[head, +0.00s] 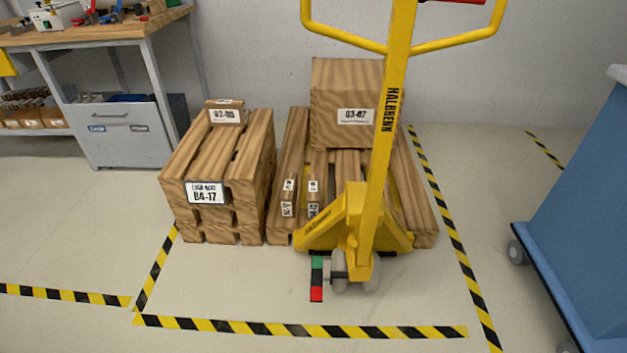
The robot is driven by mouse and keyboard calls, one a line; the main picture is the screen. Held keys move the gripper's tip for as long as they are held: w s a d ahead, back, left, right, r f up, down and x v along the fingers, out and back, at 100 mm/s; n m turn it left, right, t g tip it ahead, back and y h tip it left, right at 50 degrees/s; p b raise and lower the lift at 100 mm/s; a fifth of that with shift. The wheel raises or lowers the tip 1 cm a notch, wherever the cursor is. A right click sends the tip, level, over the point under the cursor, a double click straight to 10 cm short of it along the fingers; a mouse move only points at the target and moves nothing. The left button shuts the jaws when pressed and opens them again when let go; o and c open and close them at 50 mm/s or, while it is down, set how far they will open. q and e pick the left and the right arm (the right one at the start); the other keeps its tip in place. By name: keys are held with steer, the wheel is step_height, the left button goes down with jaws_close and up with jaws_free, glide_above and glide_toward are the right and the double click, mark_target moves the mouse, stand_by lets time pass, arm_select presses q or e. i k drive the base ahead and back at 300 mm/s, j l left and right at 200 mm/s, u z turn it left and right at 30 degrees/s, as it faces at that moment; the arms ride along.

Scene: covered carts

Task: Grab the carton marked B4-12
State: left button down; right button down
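I cannot make out a label reading B4-12 on any carton. A large wood-grained carton (330,78) stands on the right pallet (424,215), with a label that looks like 03-07; the pallet jack's handle partly covers its right side. A small carton (226,103) sits on top of the left pallet stack (240,165), with a label that looks like 02-05. A label on the front of that stack looks like B4-17 or 04-17. Small white labels (288,209) at the right pallet's front are too small to read. Neither of my grippers is in view.
A yellow pallet jack (358,215) stands in front of the right pallet, with a green, black and red block (317,279) at its base. Yellow-black tape (300,328) marks the floor. A workbench (95,38) is at left, a blue covered cart (590,190) at right. Floor in front is clear.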

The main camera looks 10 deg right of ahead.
mark_target(312, 179)
steer(key=i+j+z, duration=0.2)
steer(key=i+j, duration=0.4)
steer(key=i, duration=0.15)
steer(key=i+j+z, duration=0.15)
steer(key=i+j, duration=0.6)
steer(key=i+j+z, duration=0.2)
steer(key=i+j, duration=0.45)
steer(key=j, duration=0.2)
